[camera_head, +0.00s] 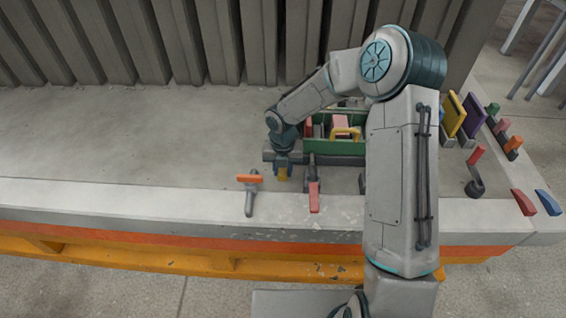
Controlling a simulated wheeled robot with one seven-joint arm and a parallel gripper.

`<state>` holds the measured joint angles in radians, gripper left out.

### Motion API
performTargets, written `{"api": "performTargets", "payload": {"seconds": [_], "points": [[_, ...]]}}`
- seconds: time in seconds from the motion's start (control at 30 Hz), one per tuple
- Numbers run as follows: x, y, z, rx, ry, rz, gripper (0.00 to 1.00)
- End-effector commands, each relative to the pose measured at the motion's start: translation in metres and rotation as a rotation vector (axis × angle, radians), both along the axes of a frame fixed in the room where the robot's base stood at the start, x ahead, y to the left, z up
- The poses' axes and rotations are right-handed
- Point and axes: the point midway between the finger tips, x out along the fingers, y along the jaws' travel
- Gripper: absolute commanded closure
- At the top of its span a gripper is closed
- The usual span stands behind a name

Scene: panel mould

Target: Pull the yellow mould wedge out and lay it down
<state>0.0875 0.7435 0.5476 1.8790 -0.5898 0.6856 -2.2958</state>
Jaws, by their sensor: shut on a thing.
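My gripper (283,168) points down near the front of the concrete slab, left of the green toolbox. It is shut on the yellow mould wedge (282,175), of which only a small yellow part shows below the fingers. The gripper hides the rest of it. I cannot tell whether the wedge touches the slab or sits in a slot.
An orange-handled tool (250,179) and a red-handled tool (314,196) flank the gripper. The green toolbox (346,147) stands behind. A red-handled clamp (475,172), a red wedge (524,202) and a blue wedge (548,202) are at right. The slab's left (110,140) is clear.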

Motion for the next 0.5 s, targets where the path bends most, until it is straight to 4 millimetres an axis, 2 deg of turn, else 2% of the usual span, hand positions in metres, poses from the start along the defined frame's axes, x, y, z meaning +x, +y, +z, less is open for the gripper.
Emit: {"api": "performTargets", "payload": {"seconds": [0.5], "points": [[-0.026,0.001,0.000,-0.001,0.000,0.001,1.00]]}}
